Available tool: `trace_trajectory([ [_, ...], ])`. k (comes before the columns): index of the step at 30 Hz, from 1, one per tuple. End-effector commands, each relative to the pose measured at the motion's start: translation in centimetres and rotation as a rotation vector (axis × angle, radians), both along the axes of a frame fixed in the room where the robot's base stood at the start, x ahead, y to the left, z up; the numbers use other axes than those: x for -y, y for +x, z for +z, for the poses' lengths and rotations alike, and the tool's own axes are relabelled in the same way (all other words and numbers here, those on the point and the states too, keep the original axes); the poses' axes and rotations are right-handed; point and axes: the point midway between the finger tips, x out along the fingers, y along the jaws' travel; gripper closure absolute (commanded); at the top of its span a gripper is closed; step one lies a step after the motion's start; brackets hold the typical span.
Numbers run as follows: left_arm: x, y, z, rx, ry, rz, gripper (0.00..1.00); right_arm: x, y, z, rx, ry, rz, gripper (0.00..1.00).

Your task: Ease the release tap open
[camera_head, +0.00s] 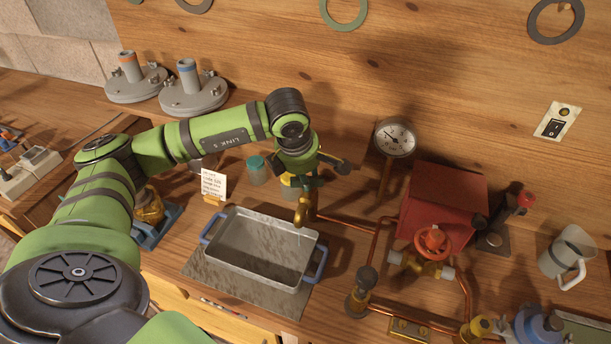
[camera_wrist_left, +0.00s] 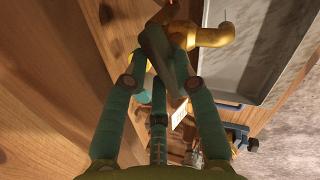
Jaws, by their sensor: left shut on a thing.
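The brass release tap (camera_head: 303,212) stands behind the metal tray, its curved spout over the tray's back edge. It also shows in the left wrist view (camera_wrist_left: 212,36). My left gripper (camera_head: 306,180) comes down from above onto the top of the tap. In the left wrist view its green fingers (camera_wrist_left: 163,65) are closed on a dark grey lever (camera_wrist_left: 154,42) beside the brass body. The fingers hide part of the lever, so its exact angle is hard to tell. My right gripper is not in view.
The grey tray (camera_head: 262,246) with blue handles sits below the spout. Copper pipes (camera_head: 345,222) run right from the tap to a red-wheeled valve (camera_head: 432,240), near a gauge (camera_head: 395,138) and red box (camera_head: 446,200). A teal-lidded jar (camera_head: 257,172) and note card (camera_head: 213,184) stand left.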

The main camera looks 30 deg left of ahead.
Motion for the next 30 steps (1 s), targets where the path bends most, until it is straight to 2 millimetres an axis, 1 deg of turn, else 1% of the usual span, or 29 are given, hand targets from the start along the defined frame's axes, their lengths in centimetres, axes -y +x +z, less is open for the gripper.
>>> trace_trajectory([
  [1,0.2,-0.1,-0.3,-0.003,-0.001,0.018,1.0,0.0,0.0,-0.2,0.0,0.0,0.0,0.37],
  [10,0.2,-0.1,-0.3,-0.004,-0.004,0.042,1.0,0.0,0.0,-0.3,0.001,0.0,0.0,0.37],
  [16,0.3,-0.1,-0.3,-0.005,-0.003,0.205,1.0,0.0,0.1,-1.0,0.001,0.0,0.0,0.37],
  [26,0.3,-0.1,-0.3,-0.006,-0.003,0.244,1.0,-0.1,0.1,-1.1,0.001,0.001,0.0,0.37],
  [30,0.4,-0.1,-0.3,-0.005,-0.003,0.369,1.0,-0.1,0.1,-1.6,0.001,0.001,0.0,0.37],
])
